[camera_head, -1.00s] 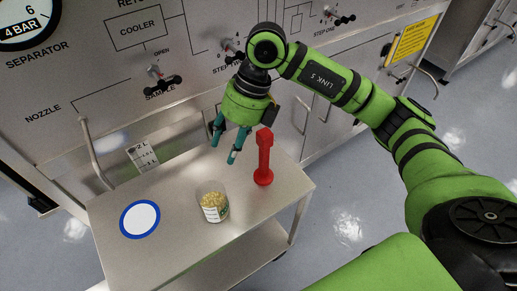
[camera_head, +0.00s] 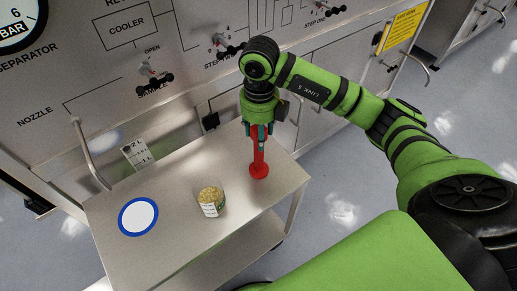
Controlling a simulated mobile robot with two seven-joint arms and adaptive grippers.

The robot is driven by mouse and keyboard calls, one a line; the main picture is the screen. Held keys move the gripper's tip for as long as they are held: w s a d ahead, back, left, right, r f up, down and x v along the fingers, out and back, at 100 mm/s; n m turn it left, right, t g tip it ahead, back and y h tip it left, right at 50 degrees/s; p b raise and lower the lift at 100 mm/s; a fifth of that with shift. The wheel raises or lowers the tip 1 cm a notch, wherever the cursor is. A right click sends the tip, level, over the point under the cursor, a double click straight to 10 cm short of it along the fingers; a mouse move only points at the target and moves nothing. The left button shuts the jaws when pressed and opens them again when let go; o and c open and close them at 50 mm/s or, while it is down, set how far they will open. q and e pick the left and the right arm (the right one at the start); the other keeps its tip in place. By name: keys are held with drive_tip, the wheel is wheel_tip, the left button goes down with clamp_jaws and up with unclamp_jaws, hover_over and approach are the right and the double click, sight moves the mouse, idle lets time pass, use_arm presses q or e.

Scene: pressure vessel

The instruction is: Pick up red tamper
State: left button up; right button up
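The red tamper (camera_head: 259,168) stands upright on the metal cart near its back right edge. My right gripper (camera_head: 258,132) points down over the tamper's upper part, with its teal fingers around or in front of the handle. The tamper's top is hidden by the gripper. I cannot tell whether the fingers touch the handle or how far apart they are. My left gripper is not in view.
The metal cart (camera_head: 170,187) also holds a clear jar of yellow granules (camera_head: 210,201) and a white disc with a blue rim (camera_head: 138,217). A panel with valve handles (camera_head: 155,81) and a pipe handle (camera_head: 92,163) stands behind. The cart's front is clear.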

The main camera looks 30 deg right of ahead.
drive_tip(key=f+p, duration=0.1)
drive_tip(key=f, duration=0.3)
drive_tip(key=shift+a, duration=0.2)
clamp_jaws()
drive_tip(key=shift+r, duration=0.1)
